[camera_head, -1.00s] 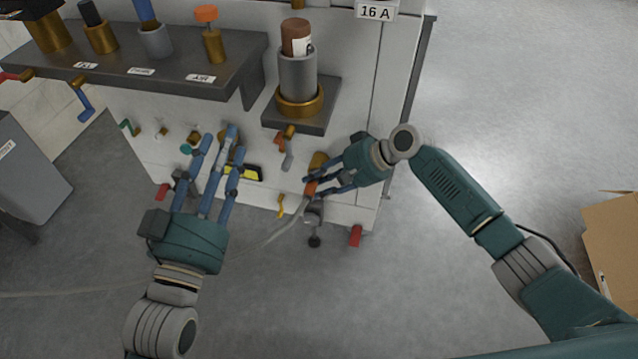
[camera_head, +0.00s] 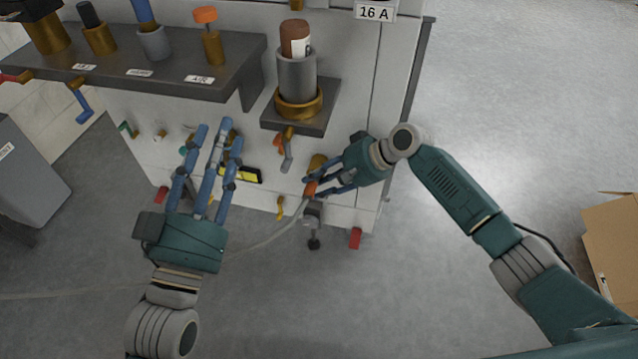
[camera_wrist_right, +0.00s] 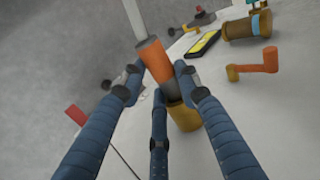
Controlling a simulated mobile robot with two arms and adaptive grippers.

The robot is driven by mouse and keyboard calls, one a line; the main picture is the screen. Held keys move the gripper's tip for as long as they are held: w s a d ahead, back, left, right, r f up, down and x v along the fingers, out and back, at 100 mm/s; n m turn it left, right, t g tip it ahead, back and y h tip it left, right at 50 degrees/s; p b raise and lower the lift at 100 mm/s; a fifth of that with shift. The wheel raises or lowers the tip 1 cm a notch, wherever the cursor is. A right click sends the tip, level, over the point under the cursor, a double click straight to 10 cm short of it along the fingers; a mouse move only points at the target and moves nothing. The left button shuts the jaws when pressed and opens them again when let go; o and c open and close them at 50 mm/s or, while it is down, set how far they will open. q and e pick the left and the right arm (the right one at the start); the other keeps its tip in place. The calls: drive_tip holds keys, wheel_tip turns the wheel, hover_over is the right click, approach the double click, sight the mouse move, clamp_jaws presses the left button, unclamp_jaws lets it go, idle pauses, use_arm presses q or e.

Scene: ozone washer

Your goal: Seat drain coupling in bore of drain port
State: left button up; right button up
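The drain coupling is an orange piece with a dark grey end (camera_wrist_right: 155,60); in the head view its orange body (camera_head: 311,188) shows low on the machine front. A pale hose runs from it. My right gripper (camera_head: 311,187) is shut on the coupling, with fingers on both sides in the right wrist view (camera_wrist_right: 158,78). The drain port, a brass cylinder (camera_head: 318,161), sticks out of the panel; it also shows in the wrist view (camera_wrist_right: 185,117). The coupling's grey end is at the port's mouth; I cannot tell whether it is inside. My left gripper (camera_head: 212,140) is open and empty before the panel.
A yellow-and-black display (camera_head: 247,174), an orange-handled valve (camera_head: 286,148) and small yellow and red handles (camera_head: 355,238) stick out of the panel nearby. A dark shelf (camera_head: 150,68) with brass fittings juts out above. The floor at right is clear up to a cardboard box (camera_head: 612,235).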

drive_tip(key=o, duration=0.5)
drive_tip(key=shift+w+r, duration=0.1)
drive_tip(key=shift+w, duration=0.1)
drive_tip(key=shift+c, duration=0.2)
drive_tip(key=shift+d, duration=0.1)
drive_tip(key=v, duration=1.1)
drive_tip(key=shift+s+d+r, duration=0.25)
drive_tip(key=shift+s+d, duration=0.05)
